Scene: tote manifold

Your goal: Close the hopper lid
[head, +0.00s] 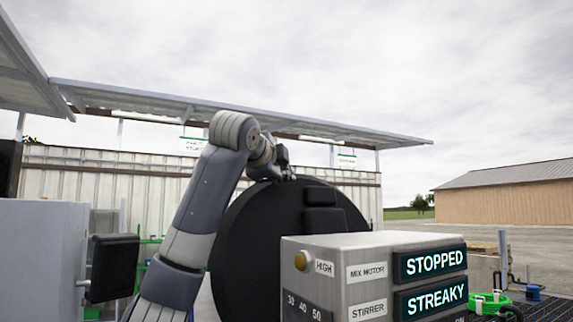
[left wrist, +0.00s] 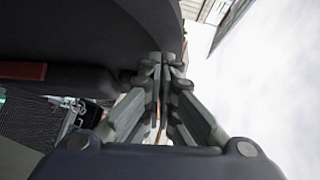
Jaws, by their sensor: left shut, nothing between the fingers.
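A large round black lid (head: 262,240), which looks like the hopper lid, stands raised on edge behind the control box. A black block sits on its face near the upper right. My left gripper (head: 285,168) is at the lid's top edge. In the left wrist view my left gripper's fingers (left wrist: 162,62) are shut and empty, close to the dark lid (left wrist: 110,22); I cannot tell whether they touch it. The hopper under the lid is hidden behind my arm and the box. My right gripper is not in view.
A control box (head: 335,262) with panels reading STOPPED and STREAKY stands in front of the lid's lower right. A grey cabinet (head: 38,262) with a black handle-like part is at the left. A canopy (head: 250,120) runs behind. Green and blue fittings (head: 490,302) lie at the lower right.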

